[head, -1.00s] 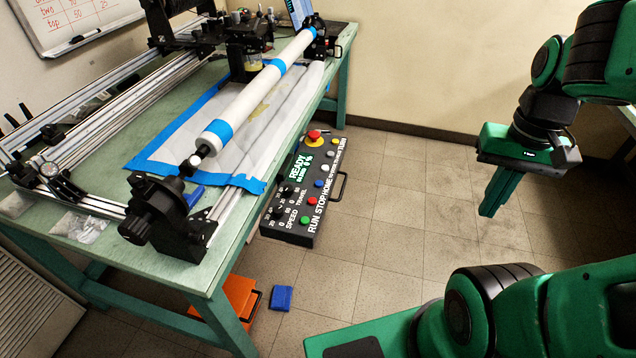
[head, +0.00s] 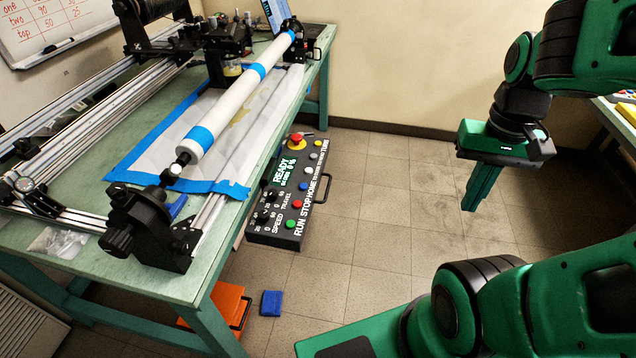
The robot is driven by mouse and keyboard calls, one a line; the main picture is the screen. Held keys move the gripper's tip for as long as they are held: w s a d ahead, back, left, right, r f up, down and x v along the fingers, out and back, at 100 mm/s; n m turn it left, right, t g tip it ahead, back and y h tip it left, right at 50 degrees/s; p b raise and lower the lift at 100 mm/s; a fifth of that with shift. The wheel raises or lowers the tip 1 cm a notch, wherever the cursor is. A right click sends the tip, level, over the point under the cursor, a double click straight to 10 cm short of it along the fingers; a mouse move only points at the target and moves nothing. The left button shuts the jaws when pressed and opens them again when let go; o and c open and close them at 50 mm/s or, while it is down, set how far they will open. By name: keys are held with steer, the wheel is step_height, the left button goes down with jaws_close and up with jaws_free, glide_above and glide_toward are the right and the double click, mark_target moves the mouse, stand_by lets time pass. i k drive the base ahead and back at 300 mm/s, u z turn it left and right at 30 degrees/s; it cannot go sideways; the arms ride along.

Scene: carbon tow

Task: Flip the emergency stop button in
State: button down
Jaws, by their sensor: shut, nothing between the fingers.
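The emergency stop button (head: 296,138) is a red mushroom head on a yellow base. It sits at the far end of a black control panel (head: 262,233) mounted at the right side of the green table. The panel also carries a lit display reading READY, knobs and several coloured buttons. My gripper (head: 470,206) points down, shut and empty, over the open floor at the right. It is well to the right of the panel and touches nothing.
The green table (head: 215,265) carries a winding machine with a white tube (head: 228,112). A blue block (head: 271,303) and an orange box (head: 222,305) are on the floor by the table. Open floor lies between panel and gripper. Another table (head: 621,120) shows at the right edge.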

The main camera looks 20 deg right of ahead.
mark_target(296, 138)
steer(key=k, duration=1.35)
steer(key=u, duration=0.5)
steer(key=i, duration=1.6)
steer(key=z, duration=0.5)
steer(key=i, duration=0.5)
steer(key=z, duration=0.25)
